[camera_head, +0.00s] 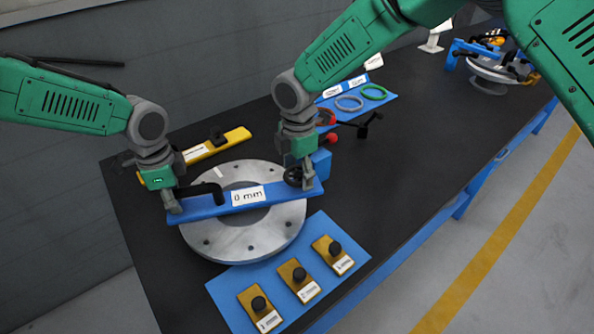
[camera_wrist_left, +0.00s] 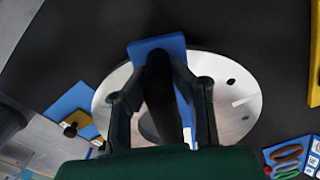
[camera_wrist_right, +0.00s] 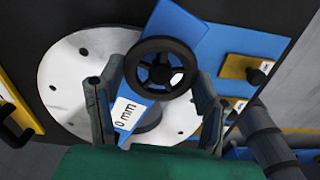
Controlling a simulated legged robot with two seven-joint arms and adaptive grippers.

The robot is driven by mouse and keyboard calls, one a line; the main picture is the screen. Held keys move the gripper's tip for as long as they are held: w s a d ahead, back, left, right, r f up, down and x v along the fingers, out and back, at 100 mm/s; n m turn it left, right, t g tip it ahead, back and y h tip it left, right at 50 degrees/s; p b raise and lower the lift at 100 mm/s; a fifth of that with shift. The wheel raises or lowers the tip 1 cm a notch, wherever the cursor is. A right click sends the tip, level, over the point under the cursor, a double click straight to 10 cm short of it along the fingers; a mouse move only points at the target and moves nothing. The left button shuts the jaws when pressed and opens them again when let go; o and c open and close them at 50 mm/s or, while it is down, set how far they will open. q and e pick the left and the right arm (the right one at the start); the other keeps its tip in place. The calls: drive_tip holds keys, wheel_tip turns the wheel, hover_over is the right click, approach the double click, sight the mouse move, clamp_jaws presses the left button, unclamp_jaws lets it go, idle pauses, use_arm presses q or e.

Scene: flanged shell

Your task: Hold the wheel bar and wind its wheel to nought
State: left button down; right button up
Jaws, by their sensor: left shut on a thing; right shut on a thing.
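The blue wheel bar (camera_head: 221,205) lies across the grey flanged disc (camera_head: 225,242), with a white label reading "0 mm" (camera_head: 247,196). My left gripper (camera_head: 177,203) is shut on the bar's black handle (camera_wrist_left: 158,80) at the left end. The black spoked wheel (camera_wrist_right: 160,65) is on the bar's right end. My right gripper (camera_head: 298,172) is there, its fingers on either side of the wheel, shut on it. In the head view the right gripper partly covers the wheel.
A blue mat (camera_head: 228,290) in front bears yellow blocks with black knobs. A yellow bar (camera_head: 228,140) lies behind the disc. Rings (camera_head: 350,103) lie on another blue mat beyond my right gripper, near a red ball (camera_head: 331,139). A round fixture (camera_head: 490,75) is at the far end.

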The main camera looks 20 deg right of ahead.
sight(299, 173)
drive_tip(key=shift+d+n, duration=0.25)
drive_tip(key=shift+n, duration=1.35)
drive_tip(key=o, duration=1.2)
drive_tip(key=shift+a, duration=0.1)
wheel_tip(299, 173, up, 12)
drive_tip(key=shift+f, duration=0.1)
